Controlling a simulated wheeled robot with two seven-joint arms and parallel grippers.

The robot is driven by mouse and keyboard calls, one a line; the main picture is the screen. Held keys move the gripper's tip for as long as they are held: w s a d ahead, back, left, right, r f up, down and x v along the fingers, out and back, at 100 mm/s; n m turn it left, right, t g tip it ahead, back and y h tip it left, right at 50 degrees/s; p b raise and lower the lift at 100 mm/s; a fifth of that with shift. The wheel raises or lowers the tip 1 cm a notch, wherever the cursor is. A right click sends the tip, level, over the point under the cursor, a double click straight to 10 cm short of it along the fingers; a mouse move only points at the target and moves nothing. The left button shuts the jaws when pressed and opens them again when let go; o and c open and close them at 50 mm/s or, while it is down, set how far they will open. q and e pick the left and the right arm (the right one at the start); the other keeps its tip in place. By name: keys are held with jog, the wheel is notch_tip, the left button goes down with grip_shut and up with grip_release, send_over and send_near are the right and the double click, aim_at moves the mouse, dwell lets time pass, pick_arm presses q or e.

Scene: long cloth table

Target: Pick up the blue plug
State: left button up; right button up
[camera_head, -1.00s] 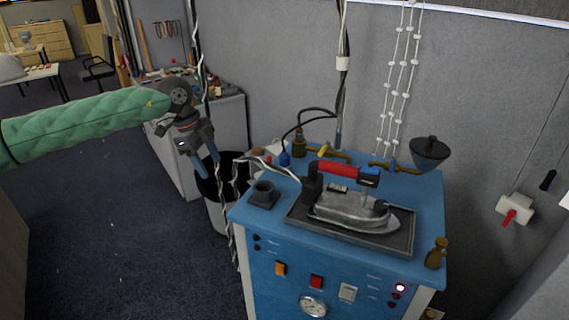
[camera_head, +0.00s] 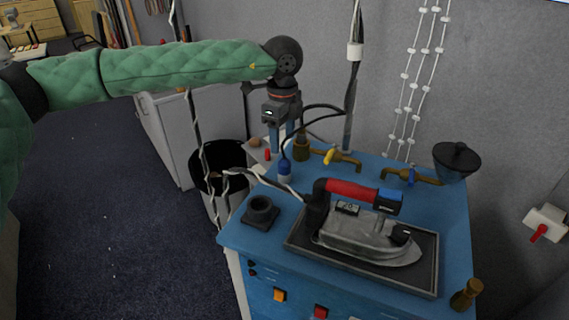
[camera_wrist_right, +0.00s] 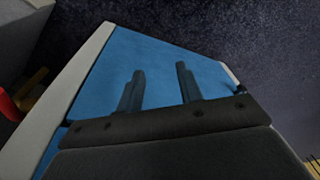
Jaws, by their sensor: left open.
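The blue plug (camera_head: 284,168) stands at the back left edge of the blue machine top, with a black cord rising from it. My left gripper (camera_head: 281,147) is open and points down just above and behind the plug, with its blue-grey fingers apart. I cannot tell whether the fingers touch the plug or its cord. My right gripper (camera_wrist_right: 160,82) shows only in the right wrist view, with its two fingers apart and nothing between them, in front of a blue panel (camera_wrist_right: 150,60).
The blue machine top (camera_head: 270,233) carries an iron (camera_head: 365,235) on a dark tray (camera_head: 300,240), brass taps (camera_head: 340,160), and a black square fitting (camera_head: 261,210). A dark funnel (camera_head: 457,160) stands at right. A twisted cable (camera_head: 250,178) and a bin (camera_head: 215,205) are on the left.

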aim_at(284, 158)
pick_arm(q)
jog(key=shift+s+f+p, duration=0.3)
jog(key=shift+s+f, duration=0.1)
jog(key=shift+f, duration=0.3)
jog(key=shift+w+d+f, duration=0.1)
jog(key=shift+w+f, duration=0.15)
jog(key=shift+f, duration=0.1)
jog(key=f+p, duration=0.3)
jog(key=f, duration=0.1)
jog(key=shift+s+d+f+p, duration=0.1)
jog(key=shift+s+p, duration=0.15)
jog(key=shift+p, duration=0.15)
jog(key=shift+f, duration=0.35)
pick_arm(e)
jog(key=s+d+f, duration=0.4)
jog(key=f, duration=0.6)
jog(key=shift+d+f+t, duration=0.15)
jog(key=shift+f+t, duration=0.15)
jog(key=shift+t, duration=0.1)
pick_arm(q)
jog(key=shift+c, duration=0.2)
pick_arm(e)
jog(key=shift+s, duration=0.1)
pick_arm(q)
jog(key=c, duration=1.1)
pick_arm(e)
jog(key=shift+d, duration=0.1)
